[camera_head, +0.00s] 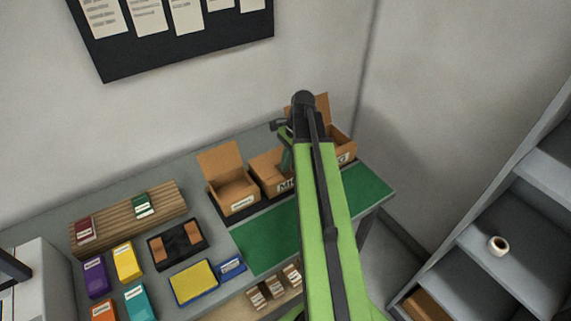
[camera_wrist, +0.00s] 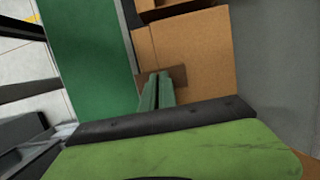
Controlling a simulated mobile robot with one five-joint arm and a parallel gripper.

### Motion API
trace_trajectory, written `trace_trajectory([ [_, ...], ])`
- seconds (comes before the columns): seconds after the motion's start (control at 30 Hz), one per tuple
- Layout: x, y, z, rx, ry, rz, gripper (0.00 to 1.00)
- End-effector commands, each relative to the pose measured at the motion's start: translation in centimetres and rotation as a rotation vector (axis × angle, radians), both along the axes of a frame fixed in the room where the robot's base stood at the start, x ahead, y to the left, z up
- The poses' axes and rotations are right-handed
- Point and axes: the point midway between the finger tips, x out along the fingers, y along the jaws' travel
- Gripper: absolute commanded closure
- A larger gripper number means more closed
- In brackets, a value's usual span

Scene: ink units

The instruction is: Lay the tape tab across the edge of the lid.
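The tape tab (camera_wrist: 178,74) is a small dark brown strip at my fingertips in the wrist view. My gripper (camera_wrist: 156,78) has its two green fingers close together, and the strip sticks out on both sides of them, so it looks pinched. Behind it is a tan cardboard lid (camera_wrist: 195,45); I cannot tell whether the strip touches it. In the head view, my gripper (camera_head: 284,160) is over the middle cardboard box (camera_head: 266,172), whose label is partly covered by my arm. The strip cannot be made out there.
An open cardboard box (camera_head: 232,194) stands on the left, and another box (camera_head: 344,146) stands right, partly behind my arm. A green mat (camera_head: 262,242) lies in front, mostly bare. A black tray (camera_head: 177,245) and several coloured packs are farther left. A shelf (camera_head: 500,235) stands at right.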

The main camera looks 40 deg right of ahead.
Motion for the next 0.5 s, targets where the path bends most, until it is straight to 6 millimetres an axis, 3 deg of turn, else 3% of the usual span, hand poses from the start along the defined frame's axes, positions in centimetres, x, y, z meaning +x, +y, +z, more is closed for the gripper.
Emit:
trace_trajectory([
  [0.17,0.0,-0.02,0.0,0.0,0.0,0.0,1.0],
  [0.37,-0.01,-0.04,0.0,0.0,0.0,-0.001,0.73],
  [0.5,-0.02,-0.05,0.01,0.0,0.0,-0.001,0.72],
])
